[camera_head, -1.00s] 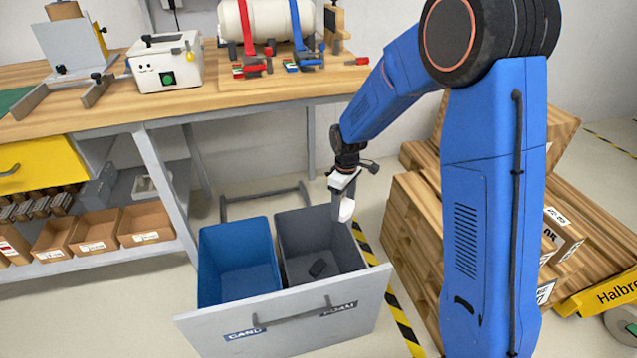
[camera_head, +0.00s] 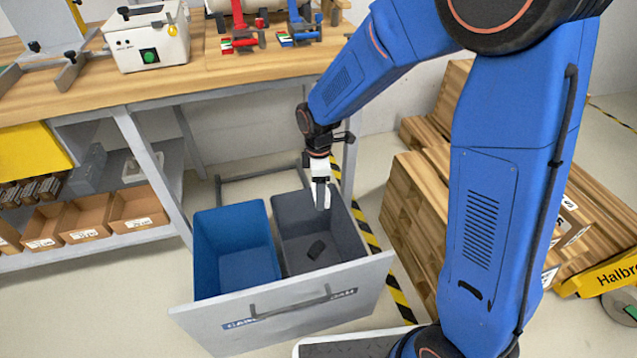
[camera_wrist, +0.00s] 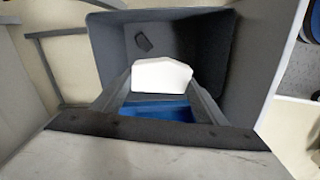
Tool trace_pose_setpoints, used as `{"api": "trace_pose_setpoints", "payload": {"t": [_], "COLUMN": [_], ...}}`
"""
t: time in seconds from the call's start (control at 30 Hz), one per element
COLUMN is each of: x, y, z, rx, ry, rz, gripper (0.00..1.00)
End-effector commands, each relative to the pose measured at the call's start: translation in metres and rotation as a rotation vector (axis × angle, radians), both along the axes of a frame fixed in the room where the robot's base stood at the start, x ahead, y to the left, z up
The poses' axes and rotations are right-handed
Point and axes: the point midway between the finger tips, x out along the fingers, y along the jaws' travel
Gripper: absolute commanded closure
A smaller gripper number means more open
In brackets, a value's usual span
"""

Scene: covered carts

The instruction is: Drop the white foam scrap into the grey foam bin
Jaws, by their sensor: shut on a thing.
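The grey foam bin (camera_head: 348,239) stands in the pulled-out drawer cart, to the right of the blue bin. My gripper (camera_head: 322,198) points down over the back part of the grey bin. It is shut on the white foam scrap (camera_wrist: 161,75), which shows between the fingers in the wrist view. In the head view the scrap is mostly hidden by the fingers. A small dark piece (camera_head: 316,249) lies on the grey bin's floor, and it also shows in the wrist view (camera_wrist: 143,42). The grey bin's walls (camera_wrist: 222,60) surround the scrap in the wrist view.
The blue bin (camera_head: 212,247) is beside the grey bin and looks empty. The drawer front (camera_head: 200,319) with its handle closes the near side. A workbench (camera_head: 200,88) is behind, and wooden pallets (camera_head: 398,205) stand to the right.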

Motion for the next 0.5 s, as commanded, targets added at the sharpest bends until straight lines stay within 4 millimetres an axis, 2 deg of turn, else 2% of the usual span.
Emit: {"api": "trace_pose_setpoints", "payload": {"t": [0.2, 0.5], "x": [0.0, 0.0], "y": [0.0, 0.0], "z": [-0.015, -0.018], "rx": [-0.001, 0.0], "ry": [0.001, 0.0], "rz": [-0.001, -0.001], "gripper": [0.55, 0.55]}}
